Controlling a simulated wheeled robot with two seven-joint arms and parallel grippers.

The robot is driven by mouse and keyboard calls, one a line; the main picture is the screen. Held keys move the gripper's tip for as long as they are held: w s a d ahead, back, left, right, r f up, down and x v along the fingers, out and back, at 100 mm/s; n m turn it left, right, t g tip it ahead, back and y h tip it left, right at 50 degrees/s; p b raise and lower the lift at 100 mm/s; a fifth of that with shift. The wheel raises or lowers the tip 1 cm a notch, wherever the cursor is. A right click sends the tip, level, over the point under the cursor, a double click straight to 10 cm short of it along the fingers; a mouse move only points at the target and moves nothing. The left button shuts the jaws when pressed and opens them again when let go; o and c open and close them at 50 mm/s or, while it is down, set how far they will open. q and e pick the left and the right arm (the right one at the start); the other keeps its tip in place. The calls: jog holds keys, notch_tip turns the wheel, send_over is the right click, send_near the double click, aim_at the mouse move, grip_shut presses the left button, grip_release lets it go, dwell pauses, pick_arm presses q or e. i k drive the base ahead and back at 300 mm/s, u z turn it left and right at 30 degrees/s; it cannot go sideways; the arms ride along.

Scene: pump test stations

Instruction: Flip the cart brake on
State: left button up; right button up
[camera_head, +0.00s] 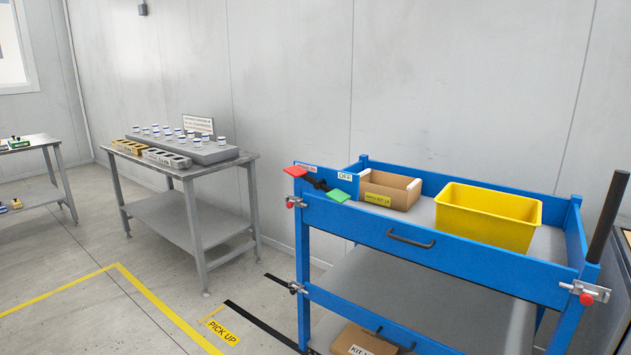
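A blue cart (365,226) stands at the right against the wall. On its left top corner is a rocker-like brake lever (317,183) with a red paddle (295,171) at one end and a green paddle (340,195) at the other. The red end sits higher and further left; the green end is lower. Small labels are beside both ends: a whitish one (344,176) behind the green paddle and one by the red paddle, both too small to read surely. Neither of my grippers is in view.
The cart carries a cardboard box (390,190) and a yellow bin (487,216), with another carton (362,341) below. Red-tipped latches (586,294) sit on its posts. Floor between is open, with yellow lines and a "PICK UP" mark (222,331).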

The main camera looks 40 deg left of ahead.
aim_at(338, 196)
jog(key=u, duration=0.45)
jog(key=k, duration=0.5)
jog(key=u, duration=1)
jog(key=i, duration=1.1)
jog(key=z, duration=0.95)
jog(key=i, duration=0.45)
jog(key=z, duration=0.35)
